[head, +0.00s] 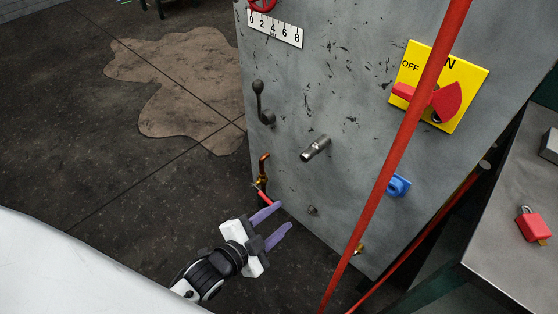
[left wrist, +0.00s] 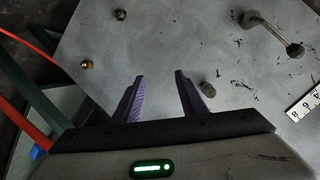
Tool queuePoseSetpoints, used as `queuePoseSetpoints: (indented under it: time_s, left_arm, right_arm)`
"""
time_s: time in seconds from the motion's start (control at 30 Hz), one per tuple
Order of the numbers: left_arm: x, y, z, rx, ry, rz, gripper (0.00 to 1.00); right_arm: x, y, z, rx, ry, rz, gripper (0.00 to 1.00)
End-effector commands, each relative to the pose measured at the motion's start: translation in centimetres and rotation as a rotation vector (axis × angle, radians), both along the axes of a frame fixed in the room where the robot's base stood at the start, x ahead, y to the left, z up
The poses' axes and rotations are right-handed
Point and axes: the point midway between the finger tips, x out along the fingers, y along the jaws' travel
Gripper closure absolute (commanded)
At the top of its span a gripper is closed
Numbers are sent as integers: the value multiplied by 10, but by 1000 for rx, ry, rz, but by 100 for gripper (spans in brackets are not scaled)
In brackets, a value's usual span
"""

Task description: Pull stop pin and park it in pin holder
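A silver pin-like cylinder (head: 316,148) sticks out of the grey panel (head: 335,90). I cannot tell for sure that it is the stop pin. A short dark stub (left wrist: 208,90) beside my fingers in the left wrist view may be the same part. A blue fitting (head: 398,185) on the panel's right side may be the pin holder; I cannot confirm this. My left gripper (head: 284,215) has its purple fingers apart and empty, in front of the panel's lower left. The left wrist view also shows its open fingers (left wrist: 160,75). My right gripper is not visible.
A dark lever (head: 263,105), a brass handle (head: 263,168) and a small grey knob (head: 312,210) stick out of the panel. A red bar (head: 397,150) crosses in front. A metal bench (head: 510,240) with a red padlock (head: 534,226) stands at right.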

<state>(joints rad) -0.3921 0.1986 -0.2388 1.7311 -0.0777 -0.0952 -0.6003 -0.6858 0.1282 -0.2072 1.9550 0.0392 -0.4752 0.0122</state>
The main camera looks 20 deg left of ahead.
Motion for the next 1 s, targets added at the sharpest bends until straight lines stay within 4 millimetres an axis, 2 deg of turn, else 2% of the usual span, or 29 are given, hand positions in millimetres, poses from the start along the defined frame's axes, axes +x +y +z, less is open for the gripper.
queuePoseSetpoints:
  time_s: [0.03,0.1,0.2,0.3,0.53,0.8,1.0]
  left_arm:
    - [25,3,21,126,-116,-58,62]
    - [51,5,44,298,-264,-127,62]
    - [75,6,70,490,-429,-189,62]
    - [88,6,85,607,-527,-220,62]
    - [104,1,89,656,-568,-232,62]
    - [133,-10,89,653,-566,-230,62]
    - [149,-16,90,652,-565,-230,62]
  right_arm:
    - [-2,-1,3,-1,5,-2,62]
    - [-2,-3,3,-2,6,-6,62]
    - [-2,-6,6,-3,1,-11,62]
    - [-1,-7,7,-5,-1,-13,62]
    - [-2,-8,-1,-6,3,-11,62]
    - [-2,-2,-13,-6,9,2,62]
    - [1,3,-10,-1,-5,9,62]
